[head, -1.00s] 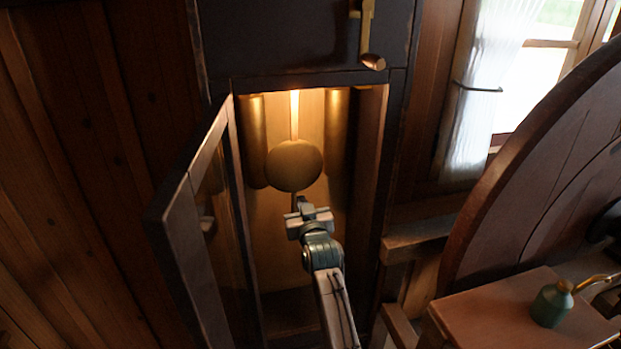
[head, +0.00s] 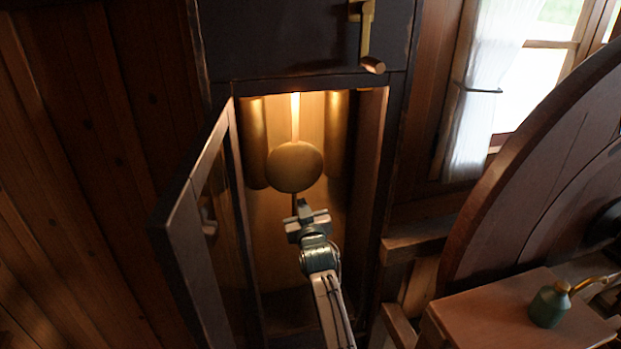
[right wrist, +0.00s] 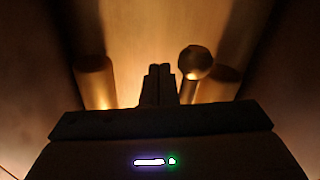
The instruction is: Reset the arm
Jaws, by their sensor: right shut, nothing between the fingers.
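My right gripper (head: 303,208) is in front of the open lower part of a tall dark clock case (head: 290,45). Its fingers are shut and hold nothing; they also show close together in the right wrist view (right wrist: 159,84). In the head view the fingertips are just below the round brass pendulum bob (head: 294,167); I cannot tell whether they touch anything. In the right wrist view the bob (right wrist: 195,62) is right of the fingers. My left gripper is not in view.
The case door (head: 190,235) stands open to the left. Brass cylinders (head: 253,140) hang behind the bob. A large wooden wheel (head: 540,170) stands at the right, behind a small wooden table (head: 480,315) with a green oil can (head: 549,305).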

